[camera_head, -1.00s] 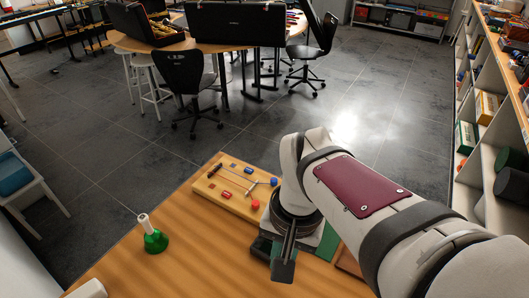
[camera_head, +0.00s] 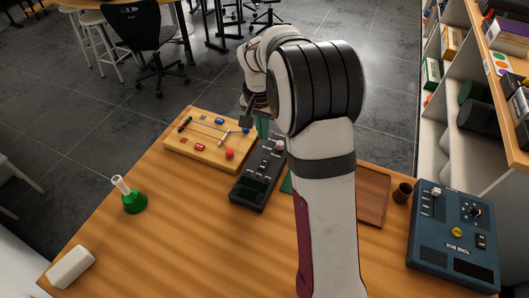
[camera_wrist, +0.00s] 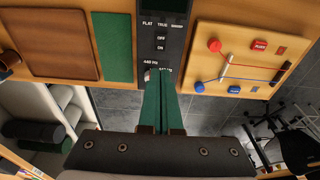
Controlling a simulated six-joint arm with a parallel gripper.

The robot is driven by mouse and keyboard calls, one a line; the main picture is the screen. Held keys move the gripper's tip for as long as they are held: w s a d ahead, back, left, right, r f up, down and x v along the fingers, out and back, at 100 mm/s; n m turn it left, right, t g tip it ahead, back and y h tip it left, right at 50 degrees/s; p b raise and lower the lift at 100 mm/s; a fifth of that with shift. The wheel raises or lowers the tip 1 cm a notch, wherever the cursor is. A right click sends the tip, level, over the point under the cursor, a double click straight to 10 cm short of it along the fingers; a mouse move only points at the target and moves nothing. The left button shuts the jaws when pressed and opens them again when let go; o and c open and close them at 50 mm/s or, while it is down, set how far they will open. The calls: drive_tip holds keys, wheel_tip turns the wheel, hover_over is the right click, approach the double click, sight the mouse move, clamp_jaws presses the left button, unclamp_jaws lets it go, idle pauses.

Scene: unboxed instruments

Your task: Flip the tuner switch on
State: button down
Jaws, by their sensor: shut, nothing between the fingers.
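The tuner (camera_head: 257,176) is a dark box with a small screen, lying on the wooden table beside the peg board. In the wrist view the tuner (camera_wrist: 175,32) is at the top middle, with FLAT, TRUE, SHARP, OFF and ON printed on it. A pale knob (camera_wrist: 149,75) shows at its edge beside my fingertips. My gripper (camera_wrist: 161,76) has its green fingers shut and empty, with the tips over that end of the tuner. I cannot tell whether they touch it. In the head view my gripper (camera_head: 262,136) is at the tuner's far end. I cannot make out the switch lever.
A wooden board (camera_head: 176,141) with red and blue pieces lies left of the tuner. A brown tray (camera_head: 374,187), a small brown cup (camera_head: 402,192) and a blue tone box (camera_head: 425,245) are to the right. A green bell (camera_head: 134,203) and white block (camera_head: 70,267) stand left.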

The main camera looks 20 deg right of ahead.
sight(266, 160)
drive_tip(key=f, duration=0.7)
drive_tip(key=w+d+f, duration=0.1)
drive_tip(key=f, duration=0.3)
drive_tip(key=shift+f, duration=0.1)
drive_tip(key=shift+f, duration=0.15)
drive_tip(key=shift+s+a+r, duration=0.2)
drive_tip(key=shift+s+a, duration=0.35)
drive_tip(key=shift+r, duration=0.1)
wheel_tip(266, 160, up, 14)
drive_tip(key=w+d, duration=0.1)
